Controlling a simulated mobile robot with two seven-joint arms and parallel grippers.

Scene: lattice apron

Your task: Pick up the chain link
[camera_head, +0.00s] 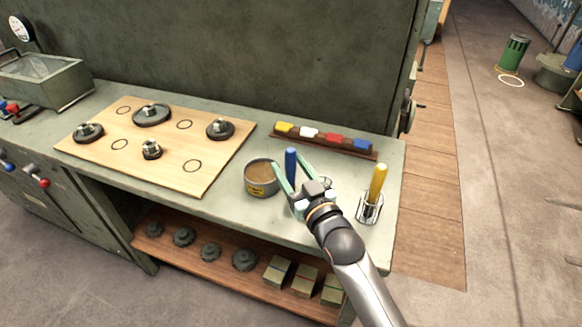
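I cannot make out a chain link for certain in the head view. My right gripper (287,169) is over the right part of the bench top, with its two pale green fingers spread apart. A blue upright handle (291,157) shows between the fingertips; its lower end is hidden, and I cannot tell whether the fingers touch it. A round tin (259,178) with brown contents and a yellow label stands just left of the fingers. My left gripper is out of view.
A wooden board (95,150) with round dark parts and drawn circles lies left on the bench. A rack (325,142) of coloured blocks stands behind. A yellow handle (378,183) stands in a metal holder (370,210) at right. A lower shelf (225,273) holds gears and boxes.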

